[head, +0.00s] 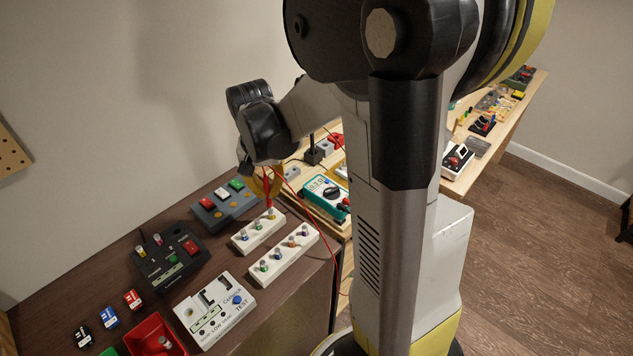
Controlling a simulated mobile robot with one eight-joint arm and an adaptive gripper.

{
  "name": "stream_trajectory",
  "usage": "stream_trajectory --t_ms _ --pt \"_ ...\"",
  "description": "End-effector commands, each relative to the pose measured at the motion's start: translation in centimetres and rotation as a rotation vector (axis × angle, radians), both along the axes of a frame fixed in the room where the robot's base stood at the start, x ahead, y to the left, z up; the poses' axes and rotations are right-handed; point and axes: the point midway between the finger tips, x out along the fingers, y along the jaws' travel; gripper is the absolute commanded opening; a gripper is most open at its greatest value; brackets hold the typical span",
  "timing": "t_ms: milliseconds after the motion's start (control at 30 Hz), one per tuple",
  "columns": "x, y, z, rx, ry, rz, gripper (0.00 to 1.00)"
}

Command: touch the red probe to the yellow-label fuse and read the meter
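My gripper (263,182) is over the dark brown bench, pointing down, with the red probe (267,194) between its fingers. The probe's lower end is at or just above a fuse with a yellowish band (270,214) at the far end of the shorter white fuse block (248,243). I cannot tell whether the tip touches it. A red lead runs from the probe toward the right. The teal meter (312,200) lies on the lighter bench to the right; its grey display (317,184) is too small to read.
A longer white fuse block (284,266) stands nearer, with several banded fuses. A white tester (217,310), a black switch box (165,264), a grey button panel (222,211) and a red bin (140,338) share the bench. My arm covers much of the right bench.

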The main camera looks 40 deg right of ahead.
Motion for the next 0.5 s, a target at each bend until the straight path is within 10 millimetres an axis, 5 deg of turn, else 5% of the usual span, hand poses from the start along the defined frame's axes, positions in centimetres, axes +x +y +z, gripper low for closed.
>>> stream_trajectory --t_ms 500 --pt "0.0 0.0 5.3 0.0 0.0 0.0 0.0"
